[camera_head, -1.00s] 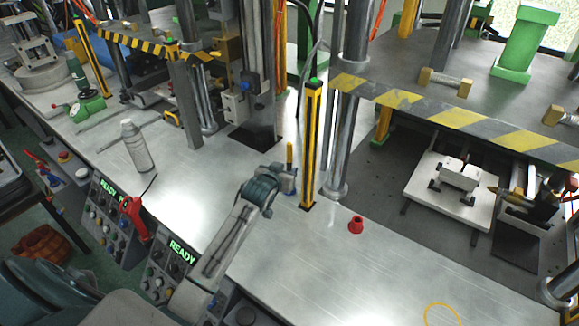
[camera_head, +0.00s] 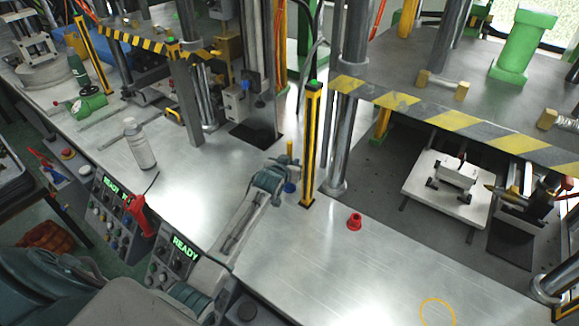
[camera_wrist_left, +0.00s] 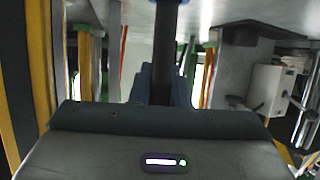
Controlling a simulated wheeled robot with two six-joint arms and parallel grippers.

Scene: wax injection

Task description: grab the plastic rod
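What looks like the plastic rod stands upright on the steel bench, with a thin yellow top (camera_head: 290,149) just past the end of my left arm and a blue part low down (camera_head: 290,187). My left gripper (camera_head: 288,172) is at the rod's mid-height, and the arm hides part of it. In the left wrist view, a dark upright rod (camera_wrist_left: 167,50) runs between the blue-grey fingers of the left gripper (camera_wrist_left: 164,85). Whether the fingers press on it cannot be told. My right gripper is not in view.
A yellow-and-black post (camera_head: 311,145) stands close to the right of the gripper. A red cone (camera_head: 354,222) sits on the bench to the right, and a white bottle (camera_head: 140,144) to the left. Press columns and a striped plate (camera_head: 455,118) stand behind. The front right bench is clear.

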